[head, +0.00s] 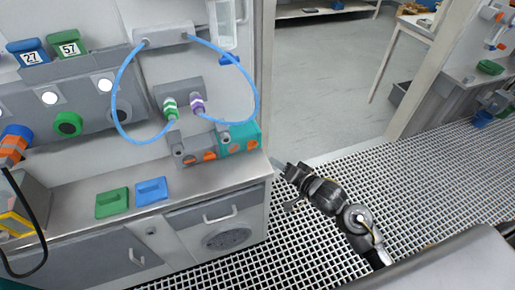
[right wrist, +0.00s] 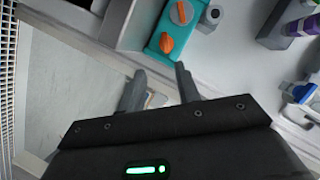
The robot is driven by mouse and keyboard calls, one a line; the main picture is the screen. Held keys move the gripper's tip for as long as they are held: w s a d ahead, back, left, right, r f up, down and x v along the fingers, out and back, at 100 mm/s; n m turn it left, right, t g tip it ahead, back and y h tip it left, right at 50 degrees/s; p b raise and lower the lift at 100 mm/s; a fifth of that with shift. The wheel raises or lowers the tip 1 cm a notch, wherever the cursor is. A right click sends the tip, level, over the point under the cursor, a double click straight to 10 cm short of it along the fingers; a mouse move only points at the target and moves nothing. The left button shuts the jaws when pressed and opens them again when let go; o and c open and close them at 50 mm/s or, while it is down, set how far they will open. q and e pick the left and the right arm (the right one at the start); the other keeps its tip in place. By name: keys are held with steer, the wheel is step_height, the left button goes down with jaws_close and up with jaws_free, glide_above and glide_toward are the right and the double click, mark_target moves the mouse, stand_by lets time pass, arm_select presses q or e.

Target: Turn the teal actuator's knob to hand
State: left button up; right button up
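The teal actuator (head: 240,135) stands at the right end of the steel counter, against the wall panel. It also shows in the right wrist view (right wrist: 155,45), with an orange knob (right wrist: 166,42) on its face and a round orange-and-grey part (right wrist: 181,12) beyond it. My right gripper (head: 284,188) is to the right of the counter, over the grating. In the right wrist view its two fingers (right wrist: 160,70) are apart with nothing between them, and the actuator is ahead of the tips, not touching them. My left gripper is not in view.
A grey unit with orange parts (head: 197,155) sits just left of the teal actuator. Blue hoses (head: 253,110) loop above it to green and purple fittings. Green (head: 112,202) and blue (head: 151,191) blocks lie on the counter. The grating floor (head: 310,240) right of the counter is clear.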

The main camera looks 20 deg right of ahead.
mark_target(255, 146)
steer(key=x, duration=0.7)
steer(key=r+x, duration=0.1)
steer(key=x, duration=0.3)
steer(key=shift+w+a+p, duration=0.2)
steer(key=shift+p, duration=0.15)
steer(key=shift+c, duration=0.2)
jaws_close()
